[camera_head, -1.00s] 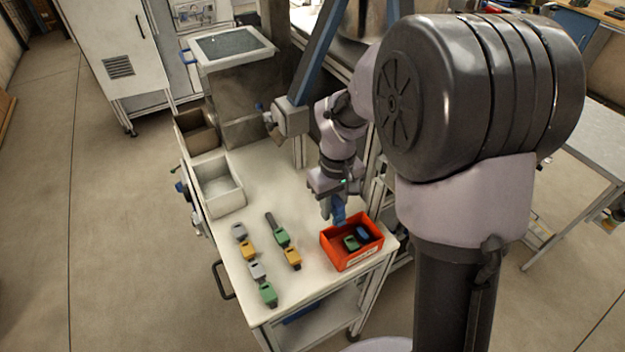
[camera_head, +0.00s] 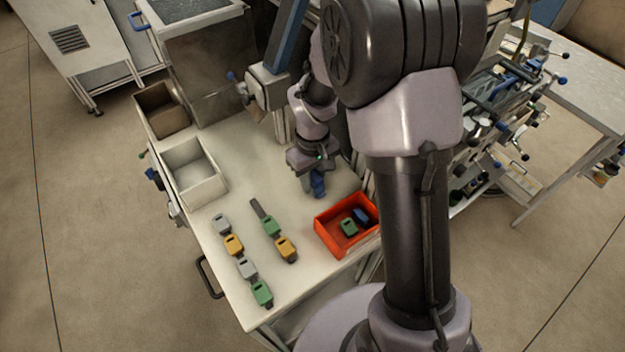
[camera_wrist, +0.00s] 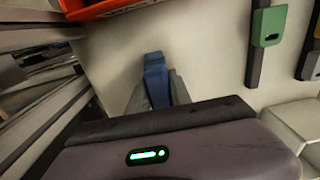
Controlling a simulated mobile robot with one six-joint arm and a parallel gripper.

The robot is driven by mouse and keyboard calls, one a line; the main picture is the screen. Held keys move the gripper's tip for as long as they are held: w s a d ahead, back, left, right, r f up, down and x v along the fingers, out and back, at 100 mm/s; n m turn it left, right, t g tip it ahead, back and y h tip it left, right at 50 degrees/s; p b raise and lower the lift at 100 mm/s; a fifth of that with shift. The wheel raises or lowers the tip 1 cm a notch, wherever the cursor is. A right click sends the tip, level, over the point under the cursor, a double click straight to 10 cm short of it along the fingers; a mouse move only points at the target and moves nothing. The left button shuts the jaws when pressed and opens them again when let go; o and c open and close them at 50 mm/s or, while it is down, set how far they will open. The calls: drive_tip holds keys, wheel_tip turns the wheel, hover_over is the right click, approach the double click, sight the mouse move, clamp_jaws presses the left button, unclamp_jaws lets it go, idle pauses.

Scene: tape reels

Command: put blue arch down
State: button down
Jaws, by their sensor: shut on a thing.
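My gripper (camera_head: 319,192) is shut on a blue arch (camera_head: 318,182), which hangs below it over the white worktop, behind the red bin. In the wrist view the blue arch (camera_wrist: 156,80) sits upright between the two grey fingers. Its lower end lies close to the worktop; I cannot tell whether it touches.
The red bin (camera_head: 334,247) holds a green piece (camera_head: 348,227) and a blue piece (camera_head: 362,216). A white bin (camera_head: 196,187) stands at the left edge. The worktop's middle is clear.

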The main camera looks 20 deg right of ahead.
drive_tip(key=shift+f, duration=0.15)
drive_tip(key=c, duration=1.2)
unclamp_jaws()
drive_tip(key=shift+o, duration=0.2)
